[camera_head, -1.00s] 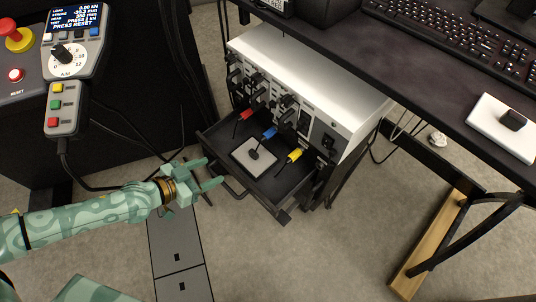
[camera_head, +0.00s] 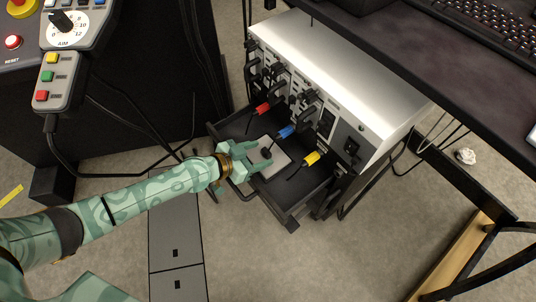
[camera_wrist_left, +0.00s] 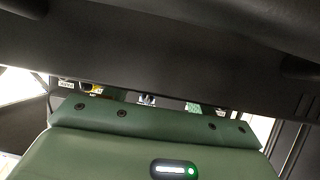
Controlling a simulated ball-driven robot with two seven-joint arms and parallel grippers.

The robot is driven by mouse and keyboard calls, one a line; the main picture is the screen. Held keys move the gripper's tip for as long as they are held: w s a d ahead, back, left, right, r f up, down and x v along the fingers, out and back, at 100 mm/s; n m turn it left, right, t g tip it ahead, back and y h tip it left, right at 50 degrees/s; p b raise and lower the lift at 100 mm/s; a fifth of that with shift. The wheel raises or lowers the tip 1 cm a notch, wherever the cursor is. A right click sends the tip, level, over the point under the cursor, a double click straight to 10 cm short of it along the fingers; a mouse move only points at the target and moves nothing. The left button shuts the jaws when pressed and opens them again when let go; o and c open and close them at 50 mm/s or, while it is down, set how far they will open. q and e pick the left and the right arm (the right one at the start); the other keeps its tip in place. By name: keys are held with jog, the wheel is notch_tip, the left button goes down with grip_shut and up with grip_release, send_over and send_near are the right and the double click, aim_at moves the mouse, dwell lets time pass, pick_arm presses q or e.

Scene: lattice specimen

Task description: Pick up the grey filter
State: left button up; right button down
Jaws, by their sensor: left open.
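The grey filter (camera_head: 279,165) is a flat light-grey square with a black knob on top. It lies in the open black drawer (camera_head: 288,197) in the head view. My left gripper (camera_head: 259,155) is open, with its fingers over the drawer's near left edge and over or beside the filter, around the knob's side. I cannot tell whether it touches the filter. In the left wrist view, the green gripper body (camera_wrist_left: 150,150) shows below a dark bar, and the filter cannot be made out. My right gripper is not in view.
The white-topped instrument (camera_head: 345,75) stands behind the drawer. Red (camera_head: 263,109), blue (camera_head: 287,131) and yellow (camera_head: 312,158) plugs hang over the drawer. A dark desk (camera_head: 440,60) overhangs at right. Black cables (camera_head: 120,175) hang at left.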

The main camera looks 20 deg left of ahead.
pick_arm(q)
jog(key=shift+w+d+f, duration=0.2)
jog(key=shift+w+d, duration=0.05)
jog(key=shift+w, duration=0.15)
jog(key=shift+r, duration=0.1)
jog(key=shift+c, duration=0.4)
jog(key=c, duration=1)
